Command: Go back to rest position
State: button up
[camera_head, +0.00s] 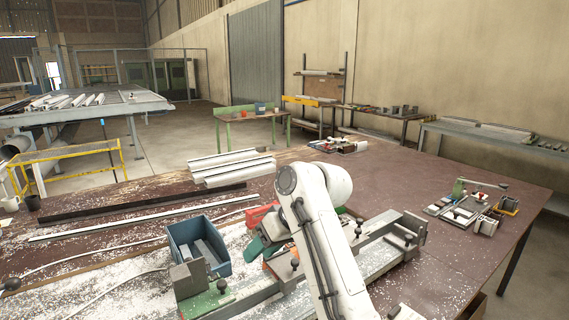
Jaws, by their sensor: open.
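My white arm rises from the bottom edge, right of the middle, and bends at a rounded joint above the bench. The rest of the arm past this joint is hidden behind it. My gripper is not visible, so I cannot see its jaws or anything between them. A long grey clamp fixture (379,262) lies on the brown bench (400,178), passing behind my arm. A blue bin (186,236) with grey pieces inside stands to the left of the arm. Red and green parts show just left of the arm, partly hidden by it.
Pale profiles (228,170) lie stacked at the bench's far side. A dark bar (140,203) lies to the left. White shavings cover the front left. The bench's right middle is mostly clear.

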jog(key=s+d+f+m+h, duration=0.1)
jog(key=s+d+f, duration=0.4)
jog(key=d+f, duration=0.1)
jog(key=s+d+f+m+t+h, duration=0.1)
jog(key=s+d+f+m, duration=0.1)
jog(key=s+d+f, duration=0.3)
jog(key=s+d+f+m+t+h, duration=0.1)
jog(key=s+d+f, duration=0.4)
jog(key=d+f, duration=0.2)
jog(key=shift+s+d+f+m, duration=0.1)
jog(key=shift+d+f+m, duration=0.1)
jog(key=shift+f, duration=0.4)
jog(key=shift+d+f+m, duration=0.1)
jog(key=shift+d+f, duration=0.1)
jog(key=shift+f, duration=0.4)
jog(key=s+d+f+m+t+h, duration=0.1)
jog(key=s+d+m+h, duration=0.1)
jog(key=s+d, duration=0.65)
jog(key=s+d+f+m+h, duration=0.15)
jog(key=s+d, duration=0.35)
jog(key=s, duration=0.7)
jog(key=s+f+g, duration=0.4)
jog(key=s+f, duration=0.1)
jog(key=s, duration=0.4)
jog(key=shift+s+d+f+h, duration=0.35)
jog(key=shift+s+d+f, duration=0.05)
jog(key=shift+m, duration=0.25)
